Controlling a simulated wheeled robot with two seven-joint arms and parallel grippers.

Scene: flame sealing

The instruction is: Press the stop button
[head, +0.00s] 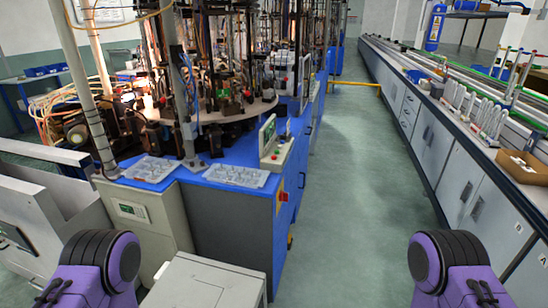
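A small control box (276,150) with a screen stands on the front right corner of the blue machine table (222,155). Small buttons show on its sloped lower face, among them a reddish one; they are too small to make out well. A red switch or button (283,197) sits on the blue side wall below the box, facing the aisle. I cannot tell which of these is the stop button. Only purple and black upper parts of my two arms show at the bottom left and bottom right. Neither gripper is in view, and nothing of mine touches the machine.
A white cabinet (205,284) stands low in front of the machine. Two grey trays (236,176) (151,168) lie on the blue table. The green aisle floor (360,190) is clear. A long workbench (445,150) with a cardboard box (522,168) runs along the right.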

